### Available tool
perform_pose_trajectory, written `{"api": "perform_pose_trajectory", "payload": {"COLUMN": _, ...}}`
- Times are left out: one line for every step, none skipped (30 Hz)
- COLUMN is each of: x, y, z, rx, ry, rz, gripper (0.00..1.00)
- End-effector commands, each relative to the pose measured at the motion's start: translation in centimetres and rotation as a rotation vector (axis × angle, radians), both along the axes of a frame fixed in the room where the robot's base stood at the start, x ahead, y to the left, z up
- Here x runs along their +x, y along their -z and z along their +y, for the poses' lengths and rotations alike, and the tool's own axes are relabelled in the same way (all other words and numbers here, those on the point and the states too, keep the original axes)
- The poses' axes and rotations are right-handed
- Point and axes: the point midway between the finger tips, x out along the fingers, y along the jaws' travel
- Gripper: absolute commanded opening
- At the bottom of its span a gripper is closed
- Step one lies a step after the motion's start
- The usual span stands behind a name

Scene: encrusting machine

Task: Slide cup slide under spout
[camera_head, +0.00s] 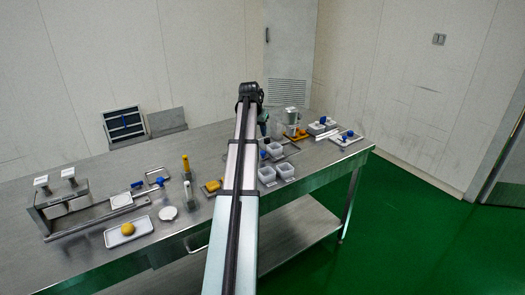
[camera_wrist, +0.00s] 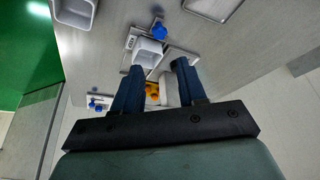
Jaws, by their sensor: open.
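My gripper (camera_wrist: 157,66) is open, with two blue fingers apart and nothing held between them. In the wrist view a white cup (camera_wrist: 147,52) stands on a grey metal piece beside a blue knob (camera_wrist: 160,31), just past the fingertips. I take this to be the cup slide, but cannot be sure. In the head view a white cup (camera_head: 274,149) with a blue knob (camera_head: 265,155) sits right of my arm. A grey upright part (camera_head: 291,114) over an orange piece (camera_head: 300,134) may hold the spout. The orange piece also shows between the fingers (camera_wrist: 152,89).
White containers (camera_head: 267,175) stand along the table's front. A plate with a blue-topped part (camera_head: 348,134) lies near the right end. At left are a metal fixture (camera_head: 62,203) and a white tray (camera_head: 128,232) with a yellow ball. The steel table (camera_head: 100,170) has bare room behind them.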

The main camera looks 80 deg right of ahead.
Motion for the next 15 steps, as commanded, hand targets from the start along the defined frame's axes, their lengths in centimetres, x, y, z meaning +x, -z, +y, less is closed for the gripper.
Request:
{"api": "perform_pose_trajectory", "payload": {"x": -0.2, "y": 0.2, "z": -0.1, "rx": 0.002, "ry": 0.003, "rz": 0.001, "gripper": 0.41}}
{"api": "perform_pose_trajectory", "payload": {"x": -0.2, "y": 0.4, "z": -0.2, "rx": 0.003, "ry": 0.003, "rz": 0.002, "gripper": 0.41}}
{"api": "perform_pose_trajectory", "payload": {"x": -0.2, "y": 0.7, "z": -0.3, "rx": 0.003, "ry": 0.003, "rz": 0.002, "gripper": 0.41}}
{"api": "perform_pose_trajectory", "payload": {"x": -0.2, "y": 1.0, "z": -0.4, "rx": 0.003, "ry": 0.003, "rz": 0.002, "gripper": 0.41}}
{"api": "perform_pose_trajectory", "payload": {"x": -0.2, "y": 1.4, "z": -0.6, "rx": 0.003, "ry": 0.003, "rz": 0.002, "gripper": 0.41}}
{"api": "perform_pose_trajectory", "payload": {"x": -0.3, "y": 1.9, "z": -0.8, "rx": 0.003, "ry": 0.002, "rz": 0.002, "gripper": 0.41}}
{"api": "perform_pose_trajectory", "payload": {"x": -0.3, "y": 2.3, "z": -0.9, "rx": 0.003, "ry": 0.002, "rz": 0.001, "gripper": 0.41}}
{"api": "perform_pose_trajectory", "payload": {"x": -0.3, "y": 2.7, "z": -1.1, "rx": 0.003, "ry": 0.002, "rz": 0.001, "gripper": 0.41}}
{"api": "perform_pose_trajectory", "payload": {"x": -0.3, "y": 3.4, "z": -1.4, "rx": 0.003, "ry": 0.002, "rz": 0.001, "gripper": 0.41}}
{"api": "perform_pose_trajectory", "payload": {"x": -0.4, "y": 3.9, "z": -1.6, "rx": 0.003, "ry": 0.002, "rz": 0.001, "gripper": 0.41}}
{"api": "perform_pose_trajectory", "payload": {"x": -0.4, "y": 4.4, "z": -1.8, "rx": 0.003, "ry": 0.002, "rz": 0.001, "gripper": 0.41}}
{"api": "perform_pose_trajectory", "payload": {"x": -0.4, "y": 5.0, "z": -2.1, "rx": 0.003, "ry": 0.002, "rz": 0.001, "gripper": 0.41}}
{"api": "perform_pose_trajectory", "payload": {"x": -0.4, "y": 5.5, "z": -2.3, "rx": 0.003, "ry": 0.002, "rz": 0.001, "gripper": 0.41}}
{"api": "perform_pose_trajectory", "payload": {"x": -0.5, "y": 6.0, "z": -2.5, "rx": 0.003, "ry": 0.002, "rz": 0.001, "gripper": 0.41}}
{"api": "perform_pose_trajectory", "payload": {"x": -0.5, "y": 6.7, "z": -2.8, "rx": 0.003, "ry": 0.002, "rz": 0.001, "gripper": 0.41}}
